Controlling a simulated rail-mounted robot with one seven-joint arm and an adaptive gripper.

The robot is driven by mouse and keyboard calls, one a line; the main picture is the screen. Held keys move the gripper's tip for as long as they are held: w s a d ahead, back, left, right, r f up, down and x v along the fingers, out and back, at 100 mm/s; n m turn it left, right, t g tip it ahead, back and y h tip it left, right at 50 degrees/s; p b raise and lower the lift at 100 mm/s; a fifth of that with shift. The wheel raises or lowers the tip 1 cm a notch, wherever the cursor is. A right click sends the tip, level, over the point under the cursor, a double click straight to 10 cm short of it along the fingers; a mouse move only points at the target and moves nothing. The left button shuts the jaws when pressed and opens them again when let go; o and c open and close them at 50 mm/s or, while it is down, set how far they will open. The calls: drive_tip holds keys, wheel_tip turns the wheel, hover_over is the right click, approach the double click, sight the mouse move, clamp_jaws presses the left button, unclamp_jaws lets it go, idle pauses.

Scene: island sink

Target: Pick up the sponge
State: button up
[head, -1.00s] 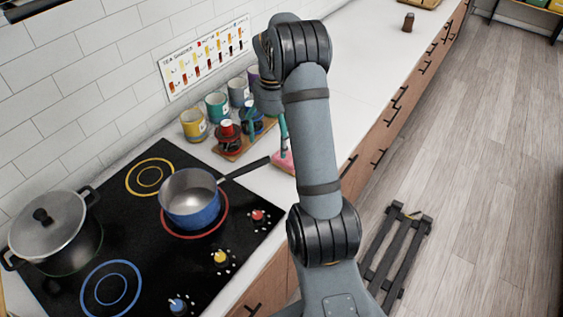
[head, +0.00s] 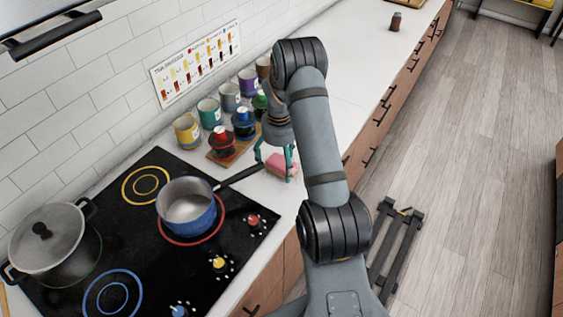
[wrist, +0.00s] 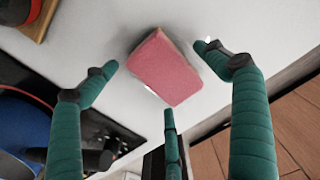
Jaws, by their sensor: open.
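The pink sponge (head: 281,165) lies on the white counter, to the right of the blue pot's handle. It also shows in the wrist view (wrist: 165,68), lying tilted in the picture with its pink top up. My gripper (head: 274,166) has green fingers spread apart just above and around the sponge. In the wrist view my gripper (wrist: 160,85) is open and empty, with one finger left of the sponge, one right of it and one below it. I cannot tell whether any fingertip touches the sponge.
A blue pot (head: 187,209) sits on the black stove (head: 150,250), its handle reaching close to the sponge. A wooden tray (head: 222,156) with small pots and several coloured cups stand behind. The counter (head: 345,75) beyond is mostly clear.

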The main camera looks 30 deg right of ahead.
drive_tip(key=shift+f, duration=0.4)
drive_tip(key=shift+c, duration=0.6)
drive_tip(key=c, duration=0.9)
